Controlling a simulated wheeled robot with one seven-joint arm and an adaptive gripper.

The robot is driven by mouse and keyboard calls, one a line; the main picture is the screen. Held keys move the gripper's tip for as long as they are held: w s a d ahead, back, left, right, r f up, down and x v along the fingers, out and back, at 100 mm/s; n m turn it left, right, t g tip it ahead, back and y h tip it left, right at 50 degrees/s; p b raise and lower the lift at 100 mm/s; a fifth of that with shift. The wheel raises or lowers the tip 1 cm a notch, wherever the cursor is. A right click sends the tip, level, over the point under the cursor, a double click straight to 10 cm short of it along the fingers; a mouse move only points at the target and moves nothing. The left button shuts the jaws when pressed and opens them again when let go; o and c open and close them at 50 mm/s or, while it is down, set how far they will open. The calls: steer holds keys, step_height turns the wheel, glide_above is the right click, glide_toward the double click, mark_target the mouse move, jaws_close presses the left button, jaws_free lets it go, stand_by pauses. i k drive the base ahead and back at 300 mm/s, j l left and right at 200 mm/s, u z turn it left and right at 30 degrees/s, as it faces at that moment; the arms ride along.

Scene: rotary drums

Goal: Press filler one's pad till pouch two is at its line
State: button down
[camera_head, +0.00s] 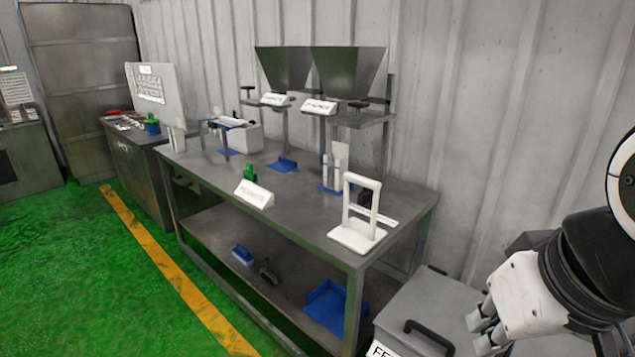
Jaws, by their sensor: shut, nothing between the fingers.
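Two dark metal hoppers, the left one (282,68) and the right one (348,72), stand above the back of a grey workbench (215,175). Each has a white label in front, too small to read, so I cannot tell which is filler one. Black knob-like parts show beside the hoppers, one at the left (247,90) and one at the right (358,104); I cannot tell whether either is a pad. A slim white upright item (340,158) stands under the right hopper. No pouch or line is clear. My gripper (478,326) is shut and empty at the lower right, away from the bench.
A white frame stand (357,236) is at the bench's near end. A white sign (254,194), a green item (250,172) and a blue tray (283,164) are on the bench. A grey lidded bin (425,305) stands by my gripper. Green floor at left is clear.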

mark_target(359, 105)
steer(key=i+j+z, duration=0.1)
steer(key=z, duration=0.5)
steer(key=i+j+z, duration=0.15)
steer(key=j, duration=0.15)
steer(key=i+j+z, duration=0.2)
steer(key=j+z, duration=0.15)
steer(key=j, duration=0.25)
steer(key=i+j+z, duration=0.2)
steer(key=j, duration=0.15)
steer(key=i+j, duration=0.1)
steer(key=j, duration=0.5)
steer(key=i+j+z, duration=0.1)
steer(key=j, duration=0.45)
steer(key=i+j, duration=0.15)
steer(key=j, duration=0.45)
steer(key=i+j, duration=0.1)
steer(key=j, duration=0.5)
steer(key=i+j+z, duration=0.1)
steer(key=j, duration=0.5)
